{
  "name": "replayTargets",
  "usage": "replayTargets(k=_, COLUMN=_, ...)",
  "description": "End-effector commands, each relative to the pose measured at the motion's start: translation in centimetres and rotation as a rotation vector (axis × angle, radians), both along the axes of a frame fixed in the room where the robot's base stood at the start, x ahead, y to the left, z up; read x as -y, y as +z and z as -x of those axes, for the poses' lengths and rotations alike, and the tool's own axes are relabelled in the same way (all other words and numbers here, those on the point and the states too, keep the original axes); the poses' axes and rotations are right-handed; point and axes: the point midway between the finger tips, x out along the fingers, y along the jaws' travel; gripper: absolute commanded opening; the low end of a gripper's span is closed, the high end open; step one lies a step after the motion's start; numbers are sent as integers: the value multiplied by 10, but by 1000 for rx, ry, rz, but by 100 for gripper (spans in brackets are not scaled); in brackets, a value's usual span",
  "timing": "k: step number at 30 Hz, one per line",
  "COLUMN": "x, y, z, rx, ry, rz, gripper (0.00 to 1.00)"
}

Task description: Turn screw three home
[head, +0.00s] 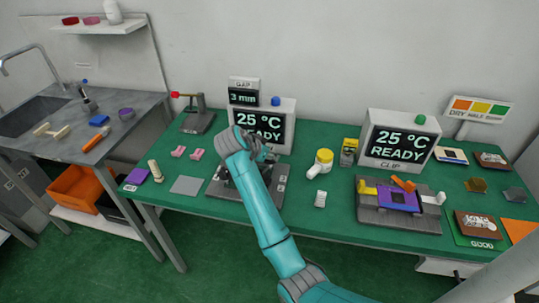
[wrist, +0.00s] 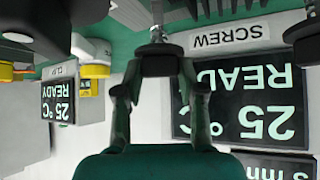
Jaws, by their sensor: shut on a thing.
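My teal arm reaches over the dark grey screw fixture (head: 219,188) in the head view and hides much of it. The wrist picture is upside down. The screw's number and how far it is turned cannot be read. The SCREW station display (wrist: 245,105) reads 25 °C READY; it also shows in the head view (head: 275,125), partly behind my arm.
A gap display (head: 243,97) reading 3 mm stands by the screw display. The CLIP display (head: 398,140) and a clip fixture (head: 373,216) stand to the right.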

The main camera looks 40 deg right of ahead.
Motion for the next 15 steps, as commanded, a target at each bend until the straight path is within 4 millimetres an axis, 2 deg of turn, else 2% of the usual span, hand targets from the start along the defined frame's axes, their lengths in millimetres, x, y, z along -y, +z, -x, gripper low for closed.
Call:
replayTargets(k=6, x=0, y=1, z=-3, rx=0, ry=-168, rz=0, gripper=5)
replayTargets(k=15, x=0, y=0, z=-3, rx=-1, ry=-317, rz=-2, gripper=5)
